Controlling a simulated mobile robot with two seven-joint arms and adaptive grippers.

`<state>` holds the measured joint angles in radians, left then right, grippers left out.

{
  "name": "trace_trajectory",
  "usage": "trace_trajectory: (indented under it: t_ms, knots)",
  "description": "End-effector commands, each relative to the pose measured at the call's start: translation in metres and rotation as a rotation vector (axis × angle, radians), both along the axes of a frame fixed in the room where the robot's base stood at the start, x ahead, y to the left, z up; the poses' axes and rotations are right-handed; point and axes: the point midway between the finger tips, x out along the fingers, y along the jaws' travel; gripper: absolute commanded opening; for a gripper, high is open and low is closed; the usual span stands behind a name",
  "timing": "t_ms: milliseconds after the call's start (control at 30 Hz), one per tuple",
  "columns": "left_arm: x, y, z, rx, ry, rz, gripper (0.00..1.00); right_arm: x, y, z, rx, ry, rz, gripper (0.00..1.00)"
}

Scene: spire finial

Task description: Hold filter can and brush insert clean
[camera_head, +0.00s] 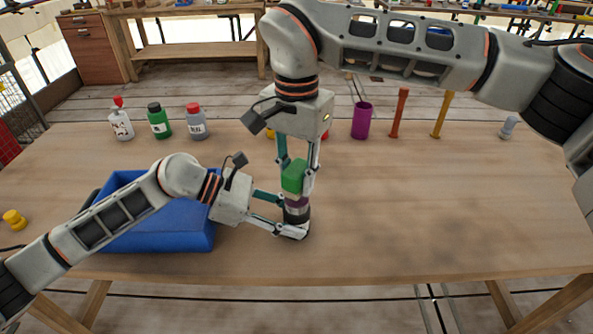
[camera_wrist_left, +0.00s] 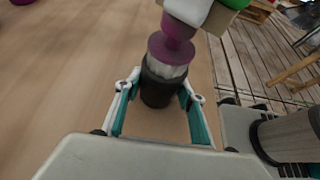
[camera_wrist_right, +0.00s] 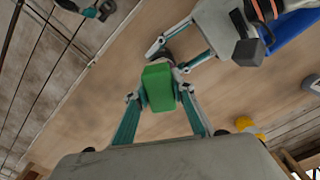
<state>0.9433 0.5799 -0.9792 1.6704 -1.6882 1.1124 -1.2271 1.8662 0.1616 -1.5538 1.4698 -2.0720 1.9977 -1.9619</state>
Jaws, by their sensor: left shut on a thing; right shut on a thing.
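The dark filter can (camera_head: 297,217) stands upright near the table's front edge. My left gripper (camera_head: 291,229) is shut on it; the left wrist view shows the black can (camera_wrist_left: 160,90) between the fingers. My right gripper (camera_head: 297,179) is shut on the green handle block (camera_head: 293,174) of the brush, directly above the can. The block also fills the jaws in the right wrist view (camera_wrist_right: 158,87). Below the handle is a purple collar (camera_wrist_left: 171,48). A pale band, apparently bristles, shows between collar and can mouth; how deep the brush sits inside is hidden.
A blue bin (camera_head: 160,236) stands left, behind my left arm. Several bottles, including a green one (camera_head: 158,120), stand at the back left. A purple cup (camera_head: 361,120), a brown stick tool (camera_head: 399,113) and a yellow one (camera_head: 442,115) stand at the back.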

Motion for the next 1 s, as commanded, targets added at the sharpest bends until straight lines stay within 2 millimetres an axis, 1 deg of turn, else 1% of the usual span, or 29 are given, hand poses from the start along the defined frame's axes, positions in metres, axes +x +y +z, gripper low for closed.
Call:
trace_trajectory:
  t_ms: [100, 233, 633, 767, 1000]
  knots:
    - [0.0, 0.0, 0.0, 0.0, 0.001, 0.0, 0.27, -0.002, 0.0, 0.0, 0.0, 0.001, 0.0, 0.07]
    - [0.0, 0.0, 0.0, 0.0, 0.001, 0.0, 0.27, 0.001, 0.0, 0.0, 0.0, 0.001, -0.001, 0.07]
    - [0.0, 0.0, 0.0, 0.0, 0.0, 0.0, 0.27, 0.02, 0.0, 0.0, 0.0, -0.001, -0.001, 0.07]
    - [0.0, 0.0, 0.0, 0.0, 0.0, 0.0, 0.27, 0.019, 0.0, 0.0, 0.001, -0.001, 0.0, 0.07]
    - [0.0, 0.0, 0.0, 0.0, 0.0, 0.001, 0.27, 0.008, 0.0, -0.001, 0.0, 0.0, 0.0, 0.07]
